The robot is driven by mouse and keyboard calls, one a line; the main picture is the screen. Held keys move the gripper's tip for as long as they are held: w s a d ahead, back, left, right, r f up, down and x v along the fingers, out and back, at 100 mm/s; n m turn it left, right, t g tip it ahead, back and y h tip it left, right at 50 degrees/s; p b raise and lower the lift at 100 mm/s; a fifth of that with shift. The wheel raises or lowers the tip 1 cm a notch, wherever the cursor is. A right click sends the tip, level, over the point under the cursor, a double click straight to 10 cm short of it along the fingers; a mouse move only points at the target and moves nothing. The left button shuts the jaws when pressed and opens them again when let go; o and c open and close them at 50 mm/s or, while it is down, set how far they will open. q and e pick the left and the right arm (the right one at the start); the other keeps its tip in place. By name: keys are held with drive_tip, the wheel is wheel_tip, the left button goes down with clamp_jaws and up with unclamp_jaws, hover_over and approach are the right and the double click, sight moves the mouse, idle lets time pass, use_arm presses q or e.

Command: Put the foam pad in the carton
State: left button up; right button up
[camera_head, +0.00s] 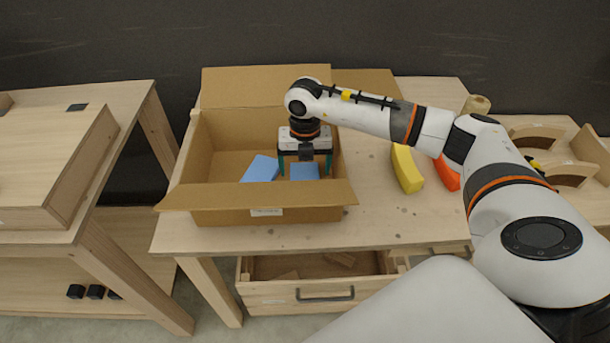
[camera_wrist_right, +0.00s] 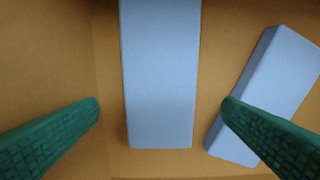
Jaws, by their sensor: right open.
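The open cardboard carton (camera_head: 225,205) stands on the wooden table with its flaps folded out. Two blue foam pads are inside it. One pad (camera_head: 262,169) lies tilted at the left, and the other pad (camera_head: 304,171) is under my right gripper (camera_head: 305,171). In the right wrist view, one pad (camera_wrist_right: 160,80) lies between the two green fingers, apart from both. The other pad (camera_wrist_right: 270,95) lies askew at the right, partly behind the right finger. My right gripper (camera_wrist_right: 160,105) is open and empty, inside the carton. My left gripper is not in view.
Curved wooden parts (camera_head: 548,150) stand at far right. An open drawer (camera_head: 320,280) is below the table. Another wooden bench (camera_head: 60,165) stands left.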

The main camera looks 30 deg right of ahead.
wheel_tip(320, 180, up, 8)
drive_tip(key=shift+b, duration=0.45)
drive_tip(key=shift+r, duration=0.1)
